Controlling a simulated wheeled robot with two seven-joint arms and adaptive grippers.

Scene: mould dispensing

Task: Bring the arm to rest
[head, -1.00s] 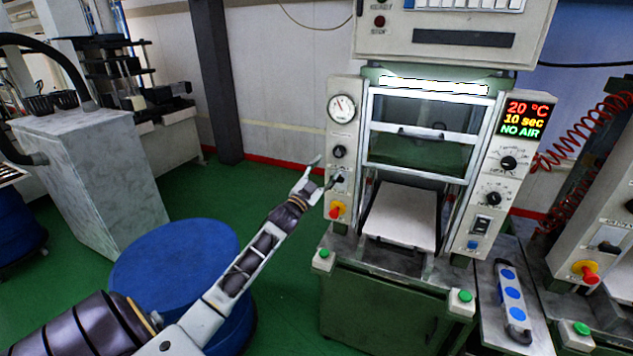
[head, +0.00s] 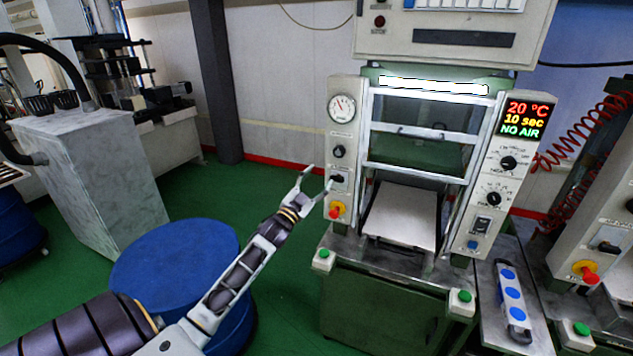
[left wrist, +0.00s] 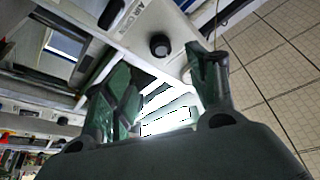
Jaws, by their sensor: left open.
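My left gripper (head: 317,176) is open and empty in the head view, in front of the left control panel (head: 341,150) of the press and just left of its lower switch (head: 337,179). I cannot tell the exact gap to the panel. In the left wrist view its two fingers (left wrist: 160,90) are spread, with nothing between them; a black knob (left wrist: 159,45) on a pale panel marked "AIR" shows beyond them. My right gripper is not in view.
The press has a pale plate (head: 402,216) under its raised glass door. Its display (head: 525,119) reads 20 °C, 10 sec, NO AIR. A blue drum (head: 172,262) stands beneath my left arm. A block with blue buttons (head: 511,293) lies on the right bench. Green floor is clear behind the arm.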

